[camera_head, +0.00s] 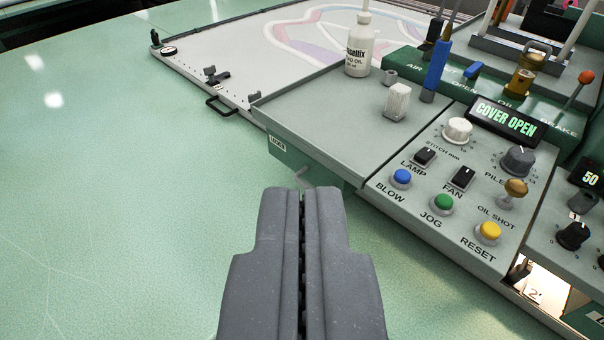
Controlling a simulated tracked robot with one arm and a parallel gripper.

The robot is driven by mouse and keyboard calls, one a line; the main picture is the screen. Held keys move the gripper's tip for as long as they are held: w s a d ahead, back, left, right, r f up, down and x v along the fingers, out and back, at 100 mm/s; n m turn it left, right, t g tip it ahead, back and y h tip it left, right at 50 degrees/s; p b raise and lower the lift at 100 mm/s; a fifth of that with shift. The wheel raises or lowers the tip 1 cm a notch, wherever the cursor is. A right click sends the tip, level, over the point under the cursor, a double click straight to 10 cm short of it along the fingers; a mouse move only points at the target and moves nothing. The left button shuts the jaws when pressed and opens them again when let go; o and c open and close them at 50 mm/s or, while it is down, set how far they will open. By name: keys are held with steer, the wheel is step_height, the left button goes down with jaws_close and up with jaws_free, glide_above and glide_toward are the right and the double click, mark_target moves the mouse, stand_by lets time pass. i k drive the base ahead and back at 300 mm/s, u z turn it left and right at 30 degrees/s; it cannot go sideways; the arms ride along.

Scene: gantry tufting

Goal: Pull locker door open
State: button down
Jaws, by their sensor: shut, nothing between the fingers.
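A green front panel (308,161) under the edge of the grey console top carries a small white label (277,143), which is hard to read and may say locker. A small grey handle (306,177) sticks out from this panel. My gripper (302,192) is shut and empty, its tips just below the handle in the picture. I cannot tell whether they touch. The panel looks flush under the top. Its lower part is hidden by my gripper and the console's edge.
The console top holds a white oil bottle (359,47), a white block (397,101), colored buttons (444,203) and a display (505,119) reading "COVER OPEN". A lit opening (541,284) shows at lower right. A tufting frame (235,55) lies behind. The green floor (130,220) at left is clear.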

mark_target(315, 172)
steer(key=z, duration=1)
steer(key=k, duration=1.05)
steer(key=u, duration=0.75)
steer(key=i, duration=1)
steer(key=z, duration=0.05)
